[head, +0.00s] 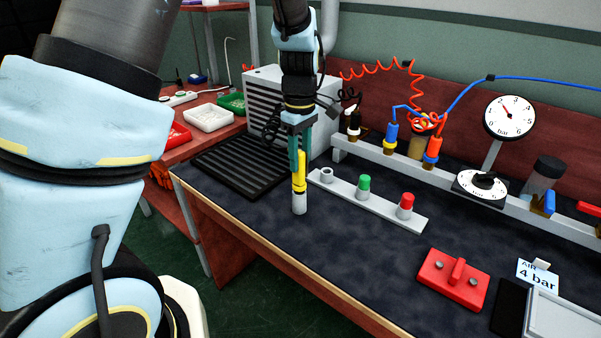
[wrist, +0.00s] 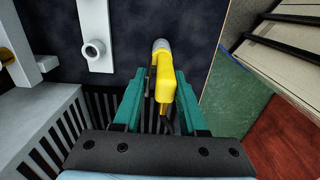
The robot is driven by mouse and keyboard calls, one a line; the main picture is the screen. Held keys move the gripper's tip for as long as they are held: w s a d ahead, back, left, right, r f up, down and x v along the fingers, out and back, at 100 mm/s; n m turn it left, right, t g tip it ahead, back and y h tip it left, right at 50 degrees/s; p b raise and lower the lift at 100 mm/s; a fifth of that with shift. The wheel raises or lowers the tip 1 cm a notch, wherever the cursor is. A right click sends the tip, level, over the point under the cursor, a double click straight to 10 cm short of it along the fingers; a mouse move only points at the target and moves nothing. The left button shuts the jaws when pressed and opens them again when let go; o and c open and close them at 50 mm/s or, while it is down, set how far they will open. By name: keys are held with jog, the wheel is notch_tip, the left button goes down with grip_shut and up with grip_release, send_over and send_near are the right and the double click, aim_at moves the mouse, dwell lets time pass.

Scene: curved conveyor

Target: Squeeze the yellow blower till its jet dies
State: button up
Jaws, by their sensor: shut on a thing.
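The yellow blower (head: 300,172) is upright between the fingers of my gripper (head: 299,150), with a grey lower end pointing down at the dark bench top. In the wrist view the blower (wrist: 165,80) lies between the two green fingers of my gripper (wrist: 160,95), and its grey tip is at the far end. The gripper is shut on the blower. No jet of air can be seen in either view. A round gauge (head: 510,117) stands at the back right with its needle pointing to the upper left.
A grey strip (head: 330,188) with an empty socket, a green nozzle (head: 364,184) and a red nozzle (head: 406,203) lies right of the blower. A black slatted grille (head: 240,163) is to the left. A red block (head: 453,279) sits at the front right.

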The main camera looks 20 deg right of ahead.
jog(key=shift+r+p, duration=3.1)
jog(key=shift+r, duration=0.55)
